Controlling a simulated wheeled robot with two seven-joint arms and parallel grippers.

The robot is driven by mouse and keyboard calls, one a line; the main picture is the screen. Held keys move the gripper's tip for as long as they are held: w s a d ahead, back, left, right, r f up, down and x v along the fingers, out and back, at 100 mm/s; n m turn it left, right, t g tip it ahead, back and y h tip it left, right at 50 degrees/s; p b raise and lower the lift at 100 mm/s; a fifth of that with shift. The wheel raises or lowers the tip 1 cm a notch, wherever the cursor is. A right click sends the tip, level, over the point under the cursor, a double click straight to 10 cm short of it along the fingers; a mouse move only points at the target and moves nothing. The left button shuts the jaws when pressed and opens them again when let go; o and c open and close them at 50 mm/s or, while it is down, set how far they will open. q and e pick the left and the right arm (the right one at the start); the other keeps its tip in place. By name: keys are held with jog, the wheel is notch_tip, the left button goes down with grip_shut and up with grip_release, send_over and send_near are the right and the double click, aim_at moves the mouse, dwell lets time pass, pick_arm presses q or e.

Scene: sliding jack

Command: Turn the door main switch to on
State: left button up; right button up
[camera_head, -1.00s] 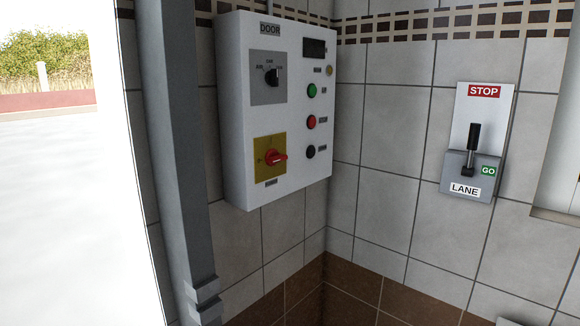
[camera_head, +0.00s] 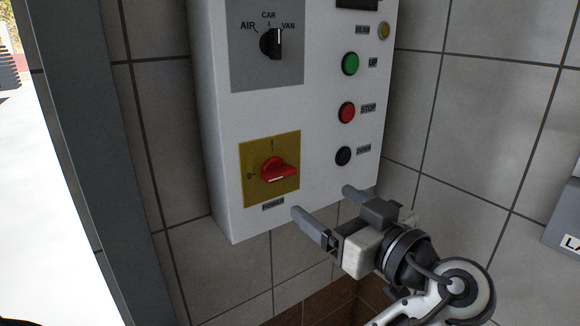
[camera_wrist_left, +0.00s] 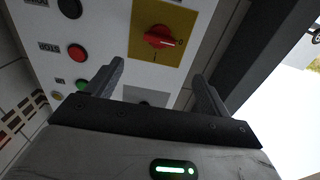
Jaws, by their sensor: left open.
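The door main switch is a red rotary knob (camera_head: 280,171) on a yellow plate (camera_head: 248,190), above the label POWER on the white panel. Its handle lies roughly level, in line with the 0 mark at left; the I mark is above. It also shows in the left wrist view (camera_wrist_left: 160,38), its pale line toward the 0. My left gripper (camera_head: 322,202) is open and empty, below and right of the knob, apart from it. In the left wrist view its two fingers (camera_wrist_left: 155,88) stand wide apart, with the knob beyond the gap. My right gripper is not in view.
The white panel (camera_head: 225,130) also carries a black selector knob (camera_head: 271,43), a green button (camera_head: 350,63), a red STOP button (camera_head: 347,112) and a black DOWN button (camera_head: 343,156). A grey post (camera_head: 95,150) stands left of the panel. Tiled wall is at the right.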

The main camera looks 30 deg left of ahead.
aim_at(283, 174)
pick_arm(q)
jog(key=p+x, duration=0.3)
jog(key=x, duration=0.8)
jog(key=shift+w+a, duration=0.2)
jog(key=shift+a, duration=0.1)
jog(key=shift+w+a, duration=0.2)
jog(key=shift+a, duration=0.25)
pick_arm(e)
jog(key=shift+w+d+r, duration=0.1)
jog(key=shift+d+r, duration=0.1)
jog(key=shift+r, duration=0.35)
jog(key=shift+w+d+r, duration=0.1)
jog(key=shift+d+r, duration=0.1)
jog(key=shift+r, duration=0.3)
pick_arm(q)
jog(key=c, duration=1)
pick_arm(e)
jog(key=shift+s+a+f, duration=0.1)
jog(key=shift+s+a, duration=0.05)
